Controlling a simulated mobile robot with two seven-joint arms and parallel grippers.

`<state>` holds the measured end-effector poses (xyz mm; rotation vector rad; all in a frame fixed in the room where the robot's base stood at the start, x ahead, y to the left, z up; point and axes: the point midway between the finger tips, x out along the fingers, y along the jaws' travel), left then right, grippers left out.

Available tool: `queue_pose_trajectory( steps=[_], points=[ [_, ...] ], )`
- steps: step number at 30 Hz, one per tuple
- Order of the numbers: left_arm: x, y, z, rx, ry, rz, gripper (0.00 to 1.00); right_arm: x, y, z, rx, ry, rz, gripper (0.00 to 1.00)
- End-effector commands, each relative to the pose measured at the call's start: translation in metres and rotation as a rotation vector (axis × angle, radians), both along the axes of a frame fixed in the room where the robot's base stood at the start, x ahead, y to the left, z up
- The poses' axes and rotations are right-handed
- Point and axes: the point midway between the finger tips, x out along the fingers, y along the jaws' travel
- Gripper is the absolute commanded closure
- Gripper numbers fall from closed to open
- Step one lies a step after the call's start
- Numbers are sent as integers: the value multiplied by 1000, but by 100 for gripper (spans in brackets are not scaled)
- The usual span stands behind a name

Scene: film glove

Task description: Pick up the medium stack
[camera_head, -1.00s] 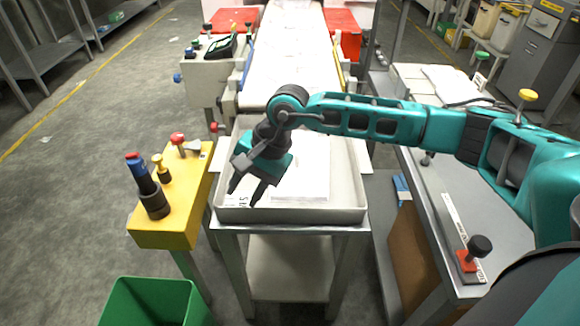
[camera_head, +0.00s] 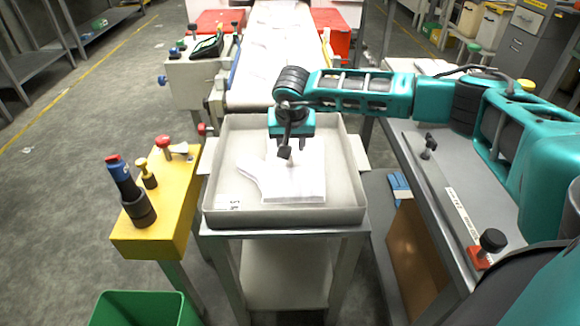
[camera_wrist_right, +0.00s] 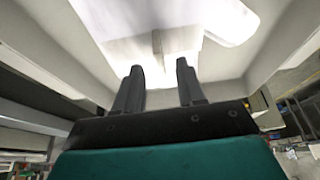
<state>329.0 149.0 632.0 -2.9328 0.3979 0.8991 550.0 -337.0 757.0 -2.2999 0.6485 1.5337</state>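A stack of white film gloves (camera_head: 297,186) lies flat in a shallow grey metal tray (camera_head: 217,216). A thumb-like flap sticks out to its left. It is the only clear stack in the tray, so I cannot compare sizes. My right gripper (camera_head: 286,152) points down over the far middle of the stack and hides part of it. In the right wrist view its two fingers (camera_wrist_right: 160,72) are apart with nothing between them, and the white stack (camera_wrist_right: 130,22) lies beyond their tips. Contact cannot be told. My left gripper is not in view.
A conveyor (camera_head: 275,80) with white film ends behind the tray. A yellow stand (camera_head: 170,215) with knobs and a dark blue-black tool is on the left. A green bin (camera_head: 140,308) is at the front left. A grey bench (camera_head: 440,190) is on the right.

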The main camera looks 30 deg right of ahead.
Motion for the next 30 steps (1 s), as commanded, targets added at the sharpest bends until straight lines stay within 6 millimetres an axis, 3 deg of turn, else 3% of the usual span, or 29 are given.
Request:
queue_pose_trajectory(
  steps=[7,17,30],
  points=[
    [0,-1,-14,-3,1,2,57,11,-7,-37,-1,3,-1,61],
    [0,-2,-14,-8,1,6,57,14,-9,-43,1,1,0,61],
    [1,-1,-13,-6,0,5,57,14,-9,-43,1,1,-1,100]
  ],
)
